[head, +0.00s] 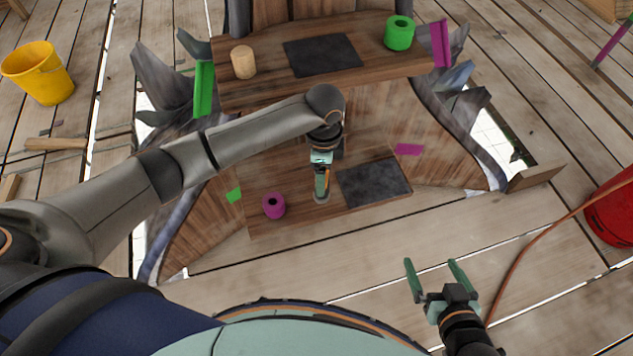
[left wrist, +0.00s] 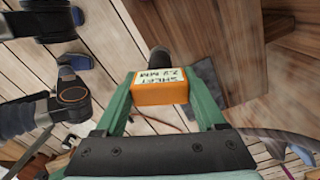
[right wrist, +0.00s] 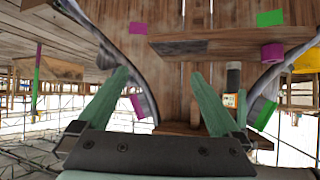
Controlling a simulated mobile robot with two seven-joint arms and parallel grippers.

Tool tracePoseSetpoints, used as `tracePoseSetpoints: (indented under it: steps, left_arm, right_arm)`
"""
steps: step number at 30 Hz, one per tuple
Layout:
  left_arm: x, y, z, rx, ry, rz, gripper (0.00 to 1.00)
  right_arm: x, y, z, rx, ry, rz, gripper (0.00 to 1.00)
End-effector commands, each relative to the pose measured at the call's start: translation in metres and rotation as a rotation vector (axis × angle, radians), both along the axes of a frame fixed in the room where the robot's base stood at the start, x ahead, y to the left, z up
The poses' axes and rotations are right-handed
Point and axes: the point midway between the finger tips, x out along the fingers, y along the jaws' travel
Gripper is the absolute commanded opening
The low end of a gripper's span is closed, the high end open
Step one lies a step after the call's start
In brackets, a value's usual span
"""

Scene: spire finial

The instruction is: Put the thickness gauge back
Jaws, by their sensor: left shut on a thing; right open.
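The thickness gauge is an orange block (left wrist: 160,92) with a pale printed label that seems to read "SHEET" and a size in MM. My left gripper (left wrist: 160,88) is shut on it, one green finger at each side. In the head view a sliver of the orange block (head: 327,178) shows at my left gripper (head: 321,190), which points down over the lower wooden shelf (head: 300,222), between a magenta ring (head: 273,205) and a dark pad (head: 372,182). I cannot tell its height above the shelf. My right gripper (head: 434,262) is open and empty, right of and in front of the shelf.
The upper shelf (head: 275,96) carries a wooden cylinder (head: 244,63), a dark pad (head: 322,55) and a green ring (head: 399,35). Green (head: 203,88) and magenta (head: 440,44) plates stand at its ends. A yellow bucket (head: 38,72) and red container (head: 612,208) stand aside. Plank gaps show.

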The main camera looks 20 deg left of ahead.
Motion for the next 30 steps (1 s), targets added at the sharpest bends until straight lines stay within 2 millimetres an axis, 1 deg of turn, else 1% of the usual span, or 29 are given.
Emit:
tracePoseSetpoints:
  steps: [1, 3, 6, 9, 15, 17, 21, 24, 27, 30]
  left_arm:
    - [0.004, 0.002, -0.005, -0.002, -0.002, 0.001, 0.05]
    - [0.008, 0.006, -0.012, -0.002, -0.002, 0.001, 0.05]
    - [0.012, 0.01, -0.019, -0.003, -0.003, 0.001, 0.05]
    - [0.015, 0.013, -0.023, -0.002, -0.001, 0.0, 0.05]
    - [0.018, 0.016, -0.028, -0.003, -0.003, 0.001, 0.05]
    - [0.02, 0.019, -0.032, -0.002, -0.002, 0.002, 0.05]
    - [0.02, 0.018, -0.048, -0.002, -0.001, 0.001, 0.05]
    - [0.02, 0.018, -0.056, -0.002, -0.002, 0.0, 0.05]
    - [0.02, 0.018, -0.06, -0.002, -0.005, 0.0, 0.05]
    - [0.02, 0.018, -0.061, -0.002, -0.005, 0.0, 0.05]
  right_arm:
    - [0.009, 0.0, 0.011, 0.002, -0.057, 0.003, 1.0]
    - [0.019, 0.0, 0.026, 0.001, -0.127, 0.006, 1.0]
    - [0.03, 0.0, 0.045, 0.003, -0.21, 0.011, 1.0]
    - [0.036, 0.0, 0.058, 0.003, -0.266, 0.015, 1.0]
    - [0.042, 0.001, 0.072, 0.004, -0.326, 0.019, 1.0]
    - [0.046, 0.001, 0.082, 0.004, -0.371, 0.022, 1.0]
    - [0.053, 0.002, 0.111, 0.006, -0.491, 0.033, 1.0]
    - [0.056, 0.003, 0.128, 0.008, -0.561, 0.039, 1.0]
    - [0.057, 0.003, 0.139, 0.008, -0.601, 0.044, 1.0]
    - [0.058, 0.003, 0.142, 0.008, -0.612, 0.045, 1.0]
